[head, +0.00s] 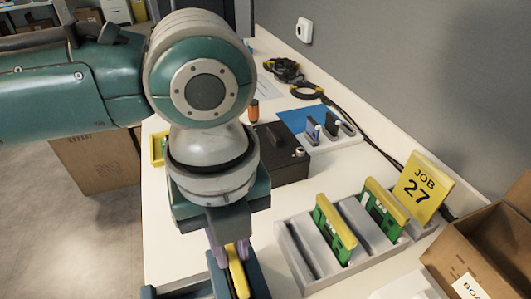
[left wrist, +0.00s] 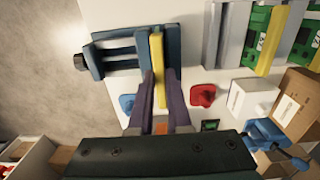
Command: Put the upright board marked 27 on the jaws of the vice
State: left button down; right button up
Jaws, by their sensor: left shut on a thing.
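My left gripper (head: 232,250) points down over the blue vice (head: 260,272) at the bottom of the head view. It is shut on a board with a yellow edge (head: 238,275). In the left wrist view, the fingers (left wrist: 160,103) flank the board's yellow edge (left wrist: 158,60), which lines up with the gap in the vice (left wrist: 120,52). I see the board edge-on, so no number on it is readable. I cannot tell whether it touches the jaws. A yellow card (head: 422,188) reads JOB 27. My right gripper is not in view.
A grey slotted rack (head: 290,245) holds two green boards (head: 335,228) (head: 385,208) with yellow tops, right of the vice. An open carton (head: 480,245) stands at the right. A black box (head: 283,160) lies behind.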

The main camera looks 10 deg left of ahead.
pick_arm(q)
jog(key=c, duration=1.3)
grip_release()
jog(key=shift+f, duration=0.15)
jog(key=o, duration=0.4)
jog(key=shift+o, duration=0.2)
